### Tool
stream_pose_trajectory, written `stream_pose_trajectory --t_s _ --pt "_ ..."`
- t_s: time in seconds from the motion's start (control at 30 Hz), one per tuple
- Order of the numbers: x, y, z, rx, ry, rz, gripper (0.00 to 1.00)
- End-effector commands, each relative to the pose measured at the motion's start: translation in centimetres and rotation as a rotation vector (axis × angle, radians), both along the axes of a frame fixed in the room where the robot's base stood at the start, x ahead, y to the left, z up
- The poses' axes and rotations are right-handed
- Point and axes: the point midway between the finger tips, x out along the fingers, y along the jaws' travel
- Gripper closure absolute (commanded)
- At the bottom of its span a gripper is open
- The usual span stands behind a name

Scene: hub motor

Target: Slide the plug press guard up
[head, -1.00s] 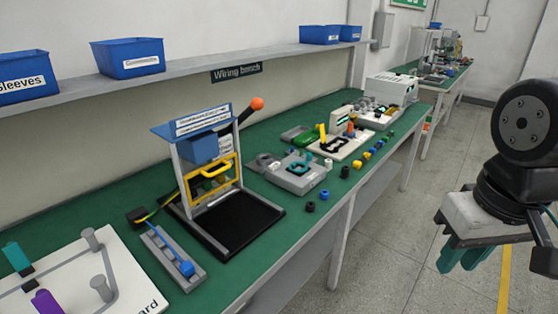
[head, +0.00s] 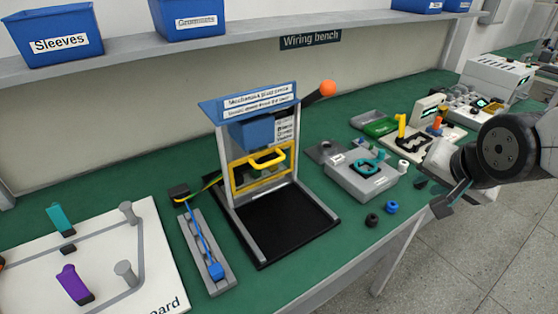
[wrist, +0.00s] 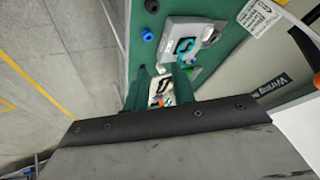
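The plug press (head: 248,130) stands on the green bench, with grey uprights, a blue sign on top and a black base (head: 285,222). Its guard, a yellow frame with a yellow handle (head: 268,160), sits between the uprights below the blue press head (head: 252,132). An orange-knobbed lever (head: 326,88) sticks out at the upper right. My gripper (head: 432,196) is to the right of the press, near the bench's front edge and well apart from the guard. In the wrist view its two teal fingers (wrist: 160,82) stand apart with nothing seen between them.
A grey fixture with a teal part (head: 365,172) and black and blue rings (head: 382,213) lie between press and gripper. A grey tray with a blue cable (head: 207,250) and a white board (head: 100,270) are left. A shelf with blue bins (head: 55,35) runs above.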

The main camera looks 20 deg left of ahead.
Motion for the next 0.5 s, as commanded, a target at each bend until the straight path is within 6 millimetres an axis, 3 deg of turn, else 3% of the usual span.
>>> stream_pose_trajectory --t_s 0.03,0.1,0.2,0.3,0.4,0.5 --pt "1.7 3.1 -1.3 0.074 -0.04 -0.006 0.75" --pt "3.6 7.4 -2.3 0.206 -0.102 -0.02 0.75" --pt "5.0 13.4 -3.7 0.412 -0.162 -0.038 0.75" --pt "4.8 18.9 -4.9 0.626 -0.175 -0.038 0.75" --pt "3.9 23.0 -5.8 0.806 -0.159 -0.029 0.75" --pt "2.8 25.7 -6.3 0.939 -0.134 -0.021 0.75"
